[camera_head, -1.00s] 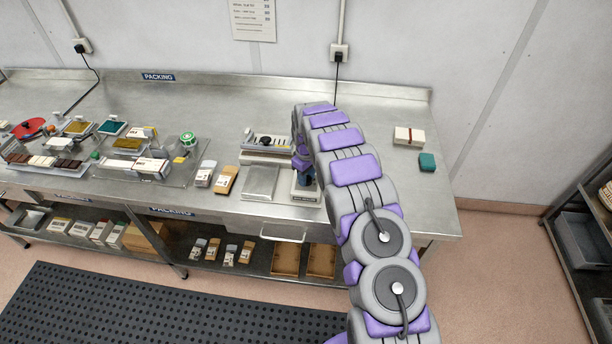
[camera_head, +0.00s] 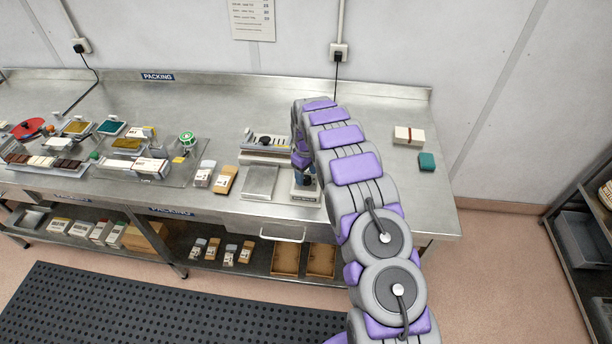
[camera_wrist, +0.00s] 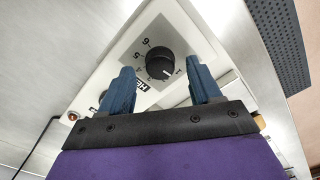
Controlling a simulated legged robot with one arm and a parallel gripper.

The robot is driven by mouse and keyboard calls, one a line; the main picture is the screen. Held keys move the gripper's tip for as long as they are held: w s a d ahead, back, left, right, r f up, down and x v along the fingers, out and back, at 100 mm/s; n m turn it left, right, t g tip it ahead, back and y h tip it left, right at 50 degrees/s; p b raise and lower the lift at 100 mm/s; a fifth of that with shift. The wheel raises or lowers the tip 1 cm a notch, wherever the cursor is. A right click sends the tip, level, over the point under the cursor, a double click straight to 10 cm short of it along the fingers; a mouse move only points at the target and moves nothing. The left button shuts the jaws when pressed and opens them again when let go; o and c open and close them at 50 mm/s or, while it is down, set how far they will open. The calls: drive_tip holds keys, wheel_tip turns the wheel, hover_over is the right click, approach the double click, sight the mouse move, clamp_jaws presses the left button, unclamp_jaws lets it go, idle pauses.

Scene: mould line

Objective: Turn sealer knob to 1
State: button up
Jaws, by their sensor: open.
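The sealer knob (camera_wrist: 160,63) is black and round, on a grey dial plate with printed numbers in the wrist view. A pale mark shows at its lower edge, on the side of the low numbers; its exact setting is too small to read. The white sealer housing (camera_wrist: 100,72) carries a partly covered "HE" label. My gripper (camera_wrist: 160,66) is open, its two blue fingers either side of the knob in the picture. I cannot tell whether they touch it.
A flat metal plate (camera_head: 260,182) lies left of my gripper, and a pale device with a dark round part (camera_head: 267,142) stands behind it. Packets (camera_head: 226,180) stand further left.

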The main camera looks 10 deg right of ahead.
sight(307, 179)
wheel_tip(307, 179, up, 16)
idle(0.3)
drive_tip(key=shift+f, duration=0.1)
idle(0.3)
drive_tip(key=s+d+r+m+g+b, duration=0.15)
drive_tip(key=s+r, duration=0.35)
drive_tip(key=s, duration=0.8)
drive_tip(key=s+r+m+t+b, duration=0.1)
drive_tip(key=s+r+m+b, duration=0.25)
drive_tip(key=s, duration=0.85)
drive_tip(key=s+f+m+b, duration=0.1)
drive_tip(key=s+f, duration=0.1)
drive_tip(key=s, duration=1.2)
drive_tip(key=s+a+f+m+g+b, duration=0.1)
drive_tip(key=s+f+b, duration=0.1)
drive_tip(key=s, duration=1.2)
drive_tip(key=shift+a+f+m, duration=0.25)
drive_tip(key=shift+f+m, duration=0.05)
drive_tip(key=shift+f, duration=0.5)
